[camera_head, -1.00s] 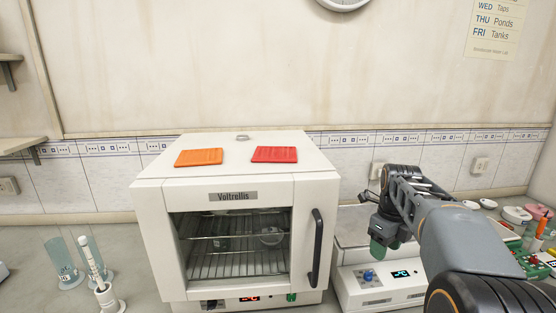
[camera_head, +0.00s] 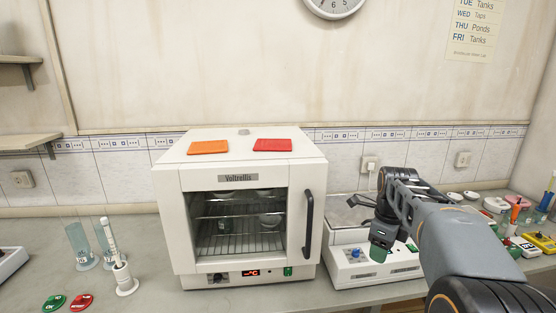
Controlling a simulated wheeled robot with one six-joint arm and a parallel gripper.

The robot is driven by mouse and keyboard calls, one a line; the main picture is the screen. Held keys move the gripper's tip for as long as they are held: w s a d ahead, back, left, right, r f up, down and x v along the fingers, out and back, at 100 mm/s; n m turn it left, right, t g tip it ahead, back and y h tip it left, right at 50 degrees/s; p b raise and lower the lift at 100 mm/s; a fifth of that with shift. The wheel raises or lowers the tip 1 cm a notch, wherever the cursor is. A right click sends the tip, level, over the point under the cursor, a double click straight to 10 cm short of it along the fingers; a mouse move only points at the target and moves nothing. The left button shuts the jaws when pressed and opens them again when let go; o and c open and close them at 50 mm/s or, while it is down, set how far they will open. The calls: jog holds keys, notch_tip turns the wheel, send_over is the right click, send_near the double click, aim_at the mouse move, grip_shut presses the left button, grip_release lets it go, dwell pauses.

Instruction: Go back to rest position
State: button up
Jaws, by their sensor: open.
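My gripper (camera_head: 380,243) hangs at the end of my arm on the right, in front of the white balance-like device (camera_head: 345,268). It is open and I see nothing held in it. My arm reaches in from the lower right and hides part of the bench behind it. A white oven marked Voltrellis (camera_head: 240,230) stands to the left of my gripper, apart from it, with its glass door closed. Some vessels show dimly on the shelves inside.
An orange mat (camera_head: 208,147) and a red mat (camera_head: 272,145) lie on the oven. Clear cylinders (camera_head: 79,246) and a white stand (camera_head: 122,275) are at left, with green (camera_head: 54,302) and red (camera_head: 81,301) discs in front. A yellow meter (camera_head: 541,243) and small dishes crowd the right.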

jog(key=s+a+f+n+t, duration=0.1)
jog(key=s+a+f+n, duration=0.2)
jog(key=s+n, duration=0.5)
jog(key=s+a+f+n+t, duration=0.2)
jog(key=s+a+f+n, duration=0.2)
jog(key=n, duration=1.4)
jog(key=s+a, duration=0.2)
jog(key=s, duration=0.2)
jog(key=shift+s+a+f+t, duration=0.15)
jog(key=shift+s+t, duration=0.1)
jog(key=shift+t, duration=0.05)
